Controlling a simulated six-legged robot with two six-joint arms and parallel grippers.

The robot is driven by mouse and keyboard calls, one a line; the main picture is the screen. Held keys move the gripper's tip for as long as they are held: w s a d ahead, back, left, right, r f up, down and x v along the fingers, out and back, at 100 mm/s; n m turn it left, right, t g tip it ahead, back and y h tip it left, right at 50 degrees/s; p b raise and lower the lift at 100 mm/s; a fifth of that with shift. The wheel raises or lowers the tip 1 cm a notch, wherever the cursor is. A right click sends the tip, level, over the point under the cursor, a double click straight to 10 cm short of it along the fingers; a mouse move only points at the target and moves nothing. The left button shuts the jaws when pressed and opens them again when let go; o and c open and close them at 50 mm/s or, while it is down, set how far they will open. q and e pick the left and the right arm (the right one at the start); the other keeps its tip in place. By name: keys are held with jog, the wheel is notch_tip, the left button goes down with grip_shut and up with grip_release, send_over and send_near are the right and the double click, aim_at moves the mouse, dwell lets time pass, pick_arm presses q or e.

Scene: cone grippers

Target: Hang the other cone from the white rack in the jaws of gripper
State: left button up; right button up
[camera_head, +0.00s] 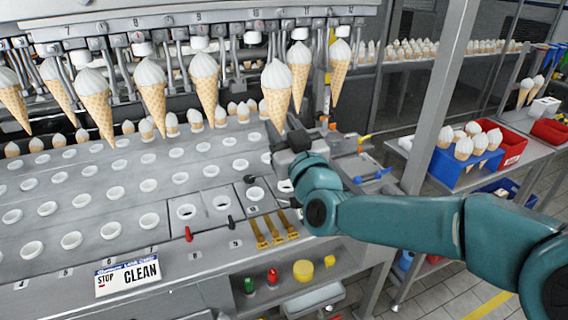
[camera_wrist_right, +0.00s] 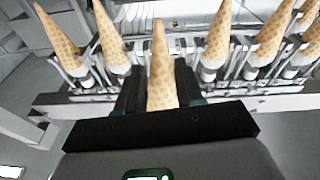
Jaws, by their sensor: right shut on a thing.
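My right gripper (camera_head: 284,138) is below the row of hanging cones in the head view. It is shut on a cone (camera_head: 276,98) with a white top, held tip down. In the right wrist view the held cone (camera_wrist_right: 162,70) stands between the dark fingers, and its white top is hidden. The row of rack grippers (camera_head: 190,50) holds several white-topped cones, such as one at the right (camera_head: 340,80) and one left of centre (camera_head: 151,95). The held cone sits lower than the cones beside it. The white rack (camera_head: 88,166) of ringed holes slopes below. My left gripper is out of view.
Several cones stand along the rack's back edge. A stop sign plate (camera_head: 128,276) and yellow clips (camera_head: 267,230) are at the front. A grey post (camera_head: 440,90) rises at right, beside a blue bin (camera_head: 465,168) and a red bin (camera_head: 508,145) of cones.

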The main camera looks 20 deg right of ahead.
jog(key=shift+a+r, duration=0.4)
jog(key=shift+a, duration=0.05)
jog(key=shift+s+d+r, duration=0.15)
jog(key=shift+s+d, duration=0.35)
jog(key=shift+d, duration=0.05)
jog(key=shift+w+a, duration=0.25)
jog(key=shift+a, duration=0.1)
jog(key=shift+a+f+b, duration=0.1)
jog(key=shift+f+b, duration=0.2)
jog(key=shift+b, duration=0.25)
jog(key=shift+w+r, duration=0.15)
jog(key=shift+w, duration=0.2)
jog(key=w, duration=0.4)
jog(key=shift+w, duration=0.45)
jog(key=shift+w+d, duration=0.2)
jog(key=shift+w+a, duration=0.15)
jog(key=shift+w, duration=0.1)
jog(key=shift+s, duration=0.15)
